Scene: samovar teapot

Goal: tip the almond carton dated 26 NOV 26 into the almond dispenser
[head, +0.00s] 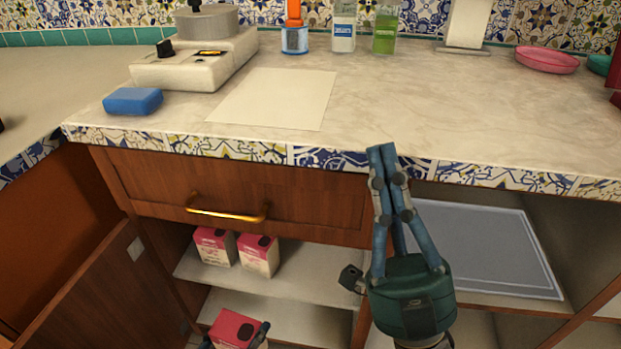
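A carton with a pink top (236,328) shows at the bottom edge, in front of the lower shelf. The fingertips of my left gripper (234,342) are on both sides of it, and the rest of that gripper is out of frame. Two more pink-and-cream cartons, a left one (214,246) and a right one (259,255), stand side by side on the upper shelf. No date is readable on any carton. My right gripper (381,153) points up before the counter edge, its fingers together and empty. I cannot make out a dispenser marked for almonds.
The counter (430,110) holds a cream appliance (185,70), a blue sponge (133,101), a paper sheet (275,98), an orange-and-blue container (295,38), two bottles and a pink dish (547,60). A drawer (170,180) is closed below. A cabinet door (95,290) stands open at left.

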